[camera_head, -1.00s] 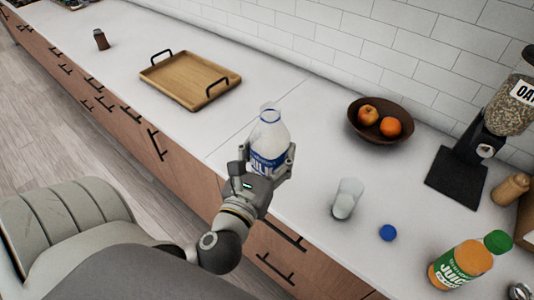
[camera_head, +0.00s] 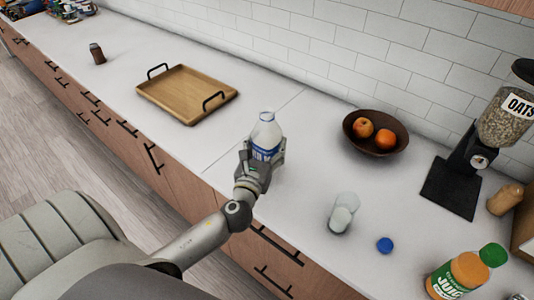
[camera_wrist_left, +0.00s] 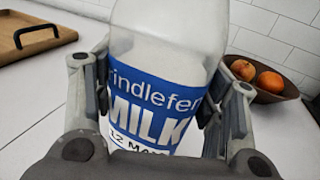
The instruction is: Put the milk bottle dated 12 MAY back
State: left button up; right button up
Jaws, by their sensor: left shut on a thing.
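The milk bottle (camera_head: 266,132) has a blue label. In the left wrist view the label of the milk bottle (camera_wrist_left: 160,95) reads MILK, with "12 MA" showing below and the rest cut off. My left gripper (camera_head: 264,158) is shut around the bottle's body and holds it upright over the counter. I cannot tell whether its base touches the counter. The bottle's neck looks uncapped. A blue cap (camera_head: 385,245) lies on the counter at the right. My right gripper is not in view.
A glass (camera_head: 343,214) with white contents stands right of the bottle. A fruit bowl (camera_head: 400,143), an oats dispenser (camera_head: 458,165) and a juice bottle (camera_head: 460,277) are at the right. A wooden tray (camera_head: 187,95) and a small brown jar (camera_head: 97,54) are at the left. The counter behind the bottle is clear.

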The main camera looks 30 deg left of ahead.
aim_at(267, 154)
pick_arm(q)
jog(key=f, duration=0.3)
jog(key=shift+w+a+f, duration=0.15)
jog(key=shift+w, duration=0.15)
jog(key=shift+f, duration=0.15)
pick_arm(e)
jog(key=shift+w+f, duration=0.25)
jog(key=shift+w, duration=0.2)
pick_arm(q)
jog(key=shift+f+b, duration=0.15)
jog(key=shift+b, duration=0.2)
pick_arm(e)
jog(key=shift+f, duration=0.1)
pick_arm(q)
jog(key=o, duration=0.6)
jog(key=shift+f, duration=0.1)
jog(key=shift+c, duration=0.2)
jog(key=o, duration=0.4)
jog(key=shift+o, duration=0.2)
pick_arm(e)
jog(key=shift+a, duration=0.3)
